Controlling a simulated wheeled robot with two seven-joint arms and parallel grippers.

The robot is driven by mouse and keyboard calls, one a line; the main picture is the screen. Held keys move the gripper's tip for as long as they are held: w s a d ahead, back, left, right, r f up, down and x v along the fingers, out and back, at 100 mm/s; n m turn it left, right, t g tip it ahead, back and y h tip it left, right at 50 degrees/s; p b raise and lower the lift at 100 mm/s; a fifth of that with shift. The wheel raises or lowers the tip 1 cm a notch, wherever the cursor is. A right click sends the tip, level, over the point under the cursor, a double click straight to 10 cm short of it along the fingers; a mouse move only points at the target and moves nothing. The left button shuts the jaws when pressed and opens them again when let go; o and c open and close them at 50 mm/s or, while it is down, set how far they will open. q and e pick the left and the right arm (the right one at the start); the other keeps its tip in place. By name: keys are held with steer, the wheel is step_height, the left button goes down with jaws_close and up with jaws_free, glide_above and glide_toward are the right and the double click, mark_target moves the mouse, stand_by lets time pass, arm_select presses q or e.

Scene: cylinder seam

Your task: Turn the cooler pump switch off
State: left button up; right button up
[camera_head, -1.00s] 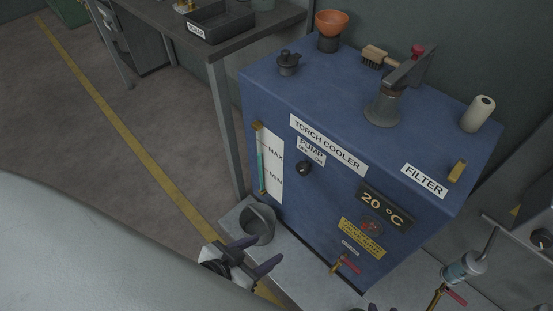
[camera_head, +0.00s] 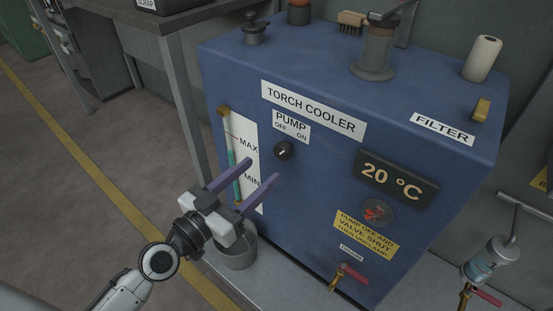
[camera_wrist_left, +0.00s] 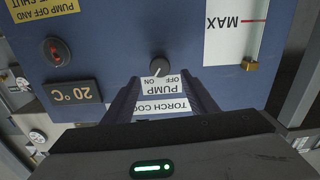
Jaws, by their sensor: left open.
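The torch cooler (camera_head: 320,190) is a blue box standing upright. Its pump switch is a small black round knob (camera_head: 284,150) on the front, below the white PUMP label (camera_head: 291,127) marked OFF and ON. I cannot tell for sure which mark the knob points to. My left gripper (camera_head: 264,168) is open and empty, its two purple fingers reaching toward the front panel, left of and below the knob. In the left wrist view the picture is upside down; the knob (camera_wrist_left: 160,64) shows beyond and between the fingertips, apart from them. My right gripper is not in view.
The level gauge (camera_head: 243,160) is left of the knob, and the temperature display (camera_head: 396,180) is right. A grey bucket (camera_head: 238,252) stands below my left gripper. A red-handled drain valve (camera_head: 350,275) sticks out low on the front. A dark table (camera_head: 190,25) is at upper left.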

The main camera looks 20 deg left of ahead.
mark_target(280, 154)
arm_select(q)
steer(key=x, duration=0.7)
steer(key=shift+w+f, duration=0.1)
steer(key=shift+w, duration=0.1)
steer(key=c, duration=1.1)
steer(key=shift+o, duration=0.2)
steer(key=shift+d, duration=0.1)
